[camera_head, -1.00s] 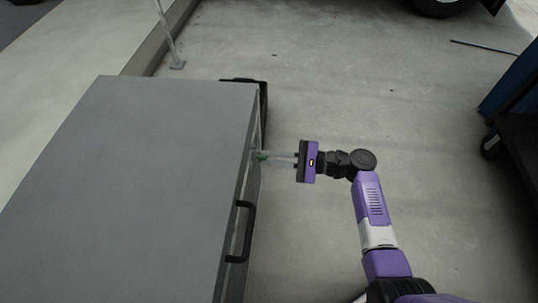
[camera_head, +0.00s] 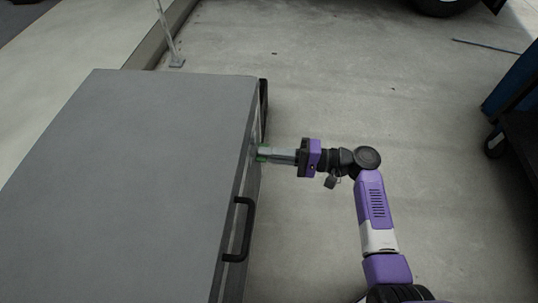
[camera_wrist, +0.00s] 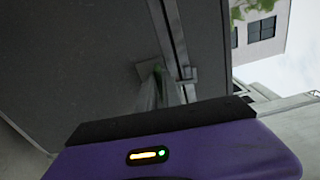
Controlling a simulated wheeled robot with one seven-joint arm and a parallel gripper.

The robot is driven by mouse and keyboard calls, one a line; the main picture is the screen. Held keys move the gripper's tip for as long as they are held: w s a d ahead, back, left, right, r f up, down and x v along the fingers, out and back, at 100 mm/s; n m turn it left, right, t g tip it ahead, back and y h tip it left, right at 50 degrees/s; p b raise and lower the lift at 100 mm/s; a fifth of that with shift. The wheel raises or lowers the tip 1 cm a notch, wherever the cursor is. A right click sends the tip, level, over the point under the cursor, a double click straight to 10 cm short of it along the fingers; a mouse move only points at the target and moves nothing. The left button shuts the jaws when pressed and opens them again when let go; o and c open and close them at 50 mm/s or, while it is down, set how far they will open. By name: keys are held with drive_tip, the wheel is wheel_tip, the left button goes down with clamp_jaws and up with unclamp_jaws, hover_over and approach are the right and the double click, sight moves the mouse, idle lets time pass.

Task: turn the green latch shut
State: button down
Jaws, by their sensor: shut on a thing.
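The green latch (camera_head: 264,152) is on the side face of a large grey box, mostly hidden by my fingertips. A sliver of its green also shows in the wrist view (camera_wrist: 157,68), in front of a small light plate. My gripper (camera_head: 269,154) reaches in from the right and is shut on the latch. Its fingers run level to the box side in the head view. The latch's exact angle is hidden by the fingers.
The grey box (camera_head: 120,180) fills the left side. A black handle (camera_head: 248,228) sticks out from its side, nearer than the latch. Open concrete floor (camera_head: 310,235) lies around my arm. A dark blue cart (camera_head: 515,110) stands at the far right.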

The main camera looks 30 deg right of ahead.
drive_tip(key=shift+f+n, duration=0.1)
drive_tip(key=shift+n, duration=0.4)
drive_tip(key=c, duration=1.5)
unclamp_jaws()
drive_tip(key=shift+p+v, duration=0.8)
drive_tip(key=shift+v, duration=3.15)
